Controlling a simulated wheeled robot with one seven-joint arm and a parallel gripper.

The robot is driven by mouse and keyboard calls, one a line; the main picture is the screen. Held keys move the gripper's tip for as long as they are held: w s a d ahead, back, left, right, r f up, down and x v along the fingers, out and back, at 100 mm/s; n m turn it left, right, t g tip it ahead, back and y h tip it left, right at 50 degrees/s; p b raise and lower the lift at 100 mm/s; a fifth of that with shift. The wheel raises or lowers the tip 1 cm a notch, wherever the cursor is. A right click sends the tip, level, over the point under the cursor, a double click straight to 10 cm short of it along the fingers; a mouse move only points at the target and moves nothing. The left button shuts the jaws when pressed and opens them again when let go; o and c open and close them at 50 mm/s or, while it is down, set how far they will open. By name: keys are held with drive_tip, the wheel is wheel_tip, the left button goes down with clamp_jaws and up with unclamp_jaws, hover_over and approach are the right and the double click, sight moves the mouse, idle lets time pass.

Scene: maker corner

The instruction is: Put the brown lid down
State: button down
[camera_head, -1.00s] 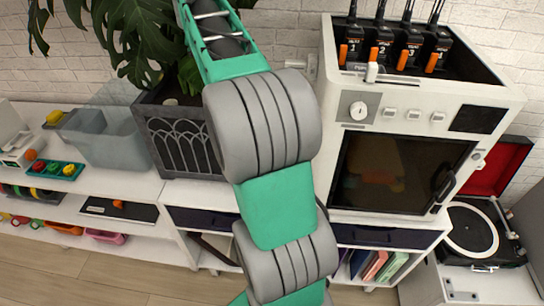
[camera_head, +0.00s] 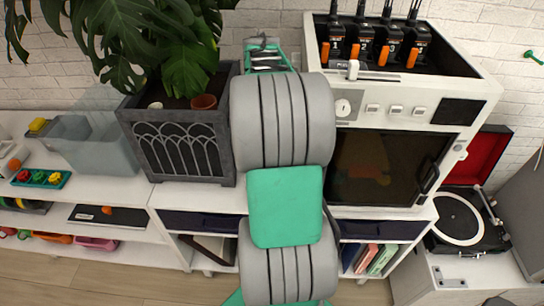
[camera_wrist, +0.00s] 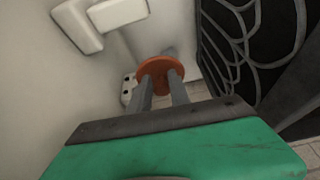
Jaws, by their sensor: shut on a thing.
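The brown lid (camera_wrist: 158,66) is a round orange-brown disc in the wrist view. My gripper (camera_wrist: 161,82) is shut on it, with the two grey fingers reaching onto the disc. A pale surface lies around and beyond the lid; I cannot tell whether the lid touches it. In the head view my arm stands upright between the dark planter and the white oven, and its links hide the lid and the fingers.
The dark planter (camera_head: 185,150) with a leafy plant and a small terracotta pot (camera_head: 204,102) stands left of my arm. The white oven (camera_head: 400,95) stands right, with several radios on top. A clear bin (camera_head: 95,150) and a record player (camera_head: 463,222) are farther out.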

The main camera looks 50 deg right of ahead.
drive_tip(key=w+f, duration=0.1)
drive_tip(key=f, duration=0.5)
drive_tip(key=w+f, duration=0.2)
drive_tip(key=f, duration=0.5)
drive_tip(key=w+f, duration=0.1)
drive_tip(key=f, duration=0.6)
drive_tip(key=shift+w+a, duration=0.3)
drive_tip(key=shift+a, duration=0.05)
drive_tip(key=c, duration=1.2)
unclamp_jaws()
drive_tip(key=shift+r, duration=0.15)
